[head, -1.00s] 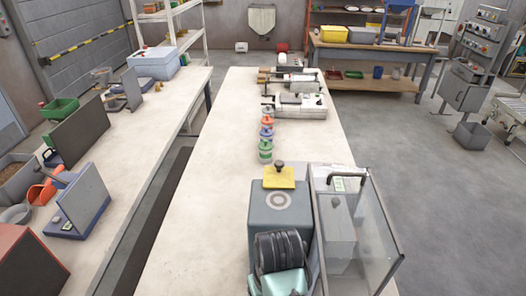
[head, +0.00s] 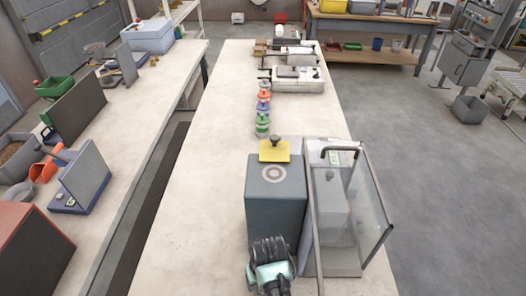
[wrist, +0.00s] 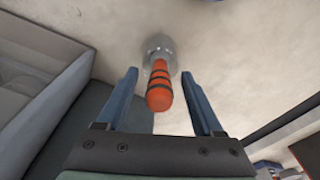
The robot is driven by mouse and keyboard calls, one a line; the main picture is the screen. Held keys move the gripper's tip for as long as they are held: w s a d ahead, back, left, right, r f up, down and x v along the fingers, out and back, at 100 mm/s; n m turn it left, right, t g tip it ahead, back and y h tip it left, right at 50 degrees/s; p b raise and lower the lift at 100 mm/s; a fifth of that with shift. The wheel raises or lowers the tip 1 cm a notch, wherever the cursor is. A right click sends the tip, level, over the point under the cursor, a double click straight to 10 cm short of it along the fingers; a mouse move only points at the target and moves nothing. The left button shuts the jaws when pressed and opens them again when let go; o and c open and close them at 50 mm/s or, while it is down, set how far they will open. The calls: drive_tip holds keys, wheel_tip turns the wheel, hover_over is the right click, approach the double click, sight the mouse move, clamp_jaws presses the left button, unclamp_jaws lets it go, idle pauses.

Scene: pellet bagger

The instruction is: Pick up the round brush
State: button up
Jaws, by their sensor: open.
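In the wrist view, a thing with an orange, black-banded handle (wrist: 160,92) and a grey round end (wrist: 159,48) lies between my fingers; it looks like the round brush. My gripper (wrist: 163,100) is open around the handle, with a clear gap on each side. The handle points toward the palm. I cannot tell whether the brush stands or lies. In the head view I cannot make out the brush or my fingertips; part of my arm shows at the bottom.
In the head view, a grey box (head: 276,205) and a clear-sided enclosure (head: 368,205) stand on the pale bench (head: 205,190). A yellow plate with a dark knob (head: 274,151), a coloured stack (head: 263,110) and white machines (head: 298,79) are beyond. The bench left of the box is clear.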

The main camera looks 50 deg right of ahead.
clamp_jaws()
idle(0.3)
wheel_tip(320, 180, up, 10)
drive_tip(key=shift+r+b, duration=0.1)
drive_tip(key=shift+b, duration=0.55)
